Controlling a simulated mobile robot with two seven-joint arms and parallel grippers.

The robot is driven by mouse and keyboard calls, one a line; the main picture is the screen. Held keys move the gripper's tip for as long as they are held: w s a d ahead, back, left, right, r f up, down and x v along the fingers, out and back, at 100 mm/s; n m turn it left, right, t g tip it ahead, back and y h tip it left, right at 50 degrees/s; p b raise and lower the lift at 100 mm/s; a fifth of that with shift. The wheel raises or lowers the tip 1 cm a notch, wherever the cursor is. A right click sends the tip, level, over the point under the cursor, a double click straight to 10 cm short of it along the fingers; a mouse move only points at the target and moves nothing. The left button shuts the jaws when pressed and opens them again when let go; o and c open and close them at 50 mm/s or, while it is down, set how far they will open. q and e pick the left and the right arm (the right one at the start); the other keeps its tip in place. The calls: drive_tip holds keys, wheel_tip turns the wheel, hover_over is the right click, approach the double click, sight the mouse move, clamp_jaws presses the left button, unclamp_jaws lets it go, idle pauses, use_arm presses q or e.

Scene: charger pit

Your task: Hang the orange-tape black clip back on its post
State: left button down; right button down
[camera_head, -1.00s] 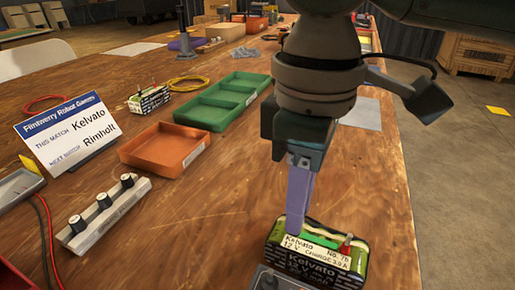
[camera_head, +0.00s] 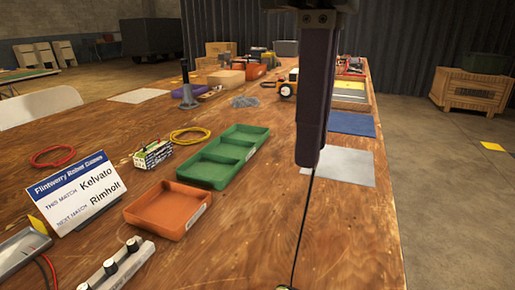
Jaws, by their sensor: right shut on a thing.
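My right gripper (camera_head: 308,158) hangs from the top of the picture, right of centre, fingers pointing down and together. A thin black lead (camera_head: 302,225) runs from its fingertips down to the bottom edge. The black clip at the end of this lead is hidden by the fingers, and no orange tape shows. A pale strip (camera_head: 141,253) with black knob-like posts (camera_head: 111,266) is at the bottom left, well apart from the gripper; its near end is cut off. I cannot tell which post is the clip's. My left gripper is not in view.
An orange tray (camera_head: 168,208), a green divided tray (camera_head: 225,157), a battery (camera_head: 152,153) and a match sign (camera_head: 76,191) stand on the left of the wooden table. A white sheet (camera_head: 340,166) lies behind the gripper. The table's right front is clear.

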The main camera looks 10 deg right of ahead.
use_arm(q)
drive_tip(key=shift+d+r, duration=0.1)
use_arm(e)
drive_tip(key=shift+r, duration=0.2)
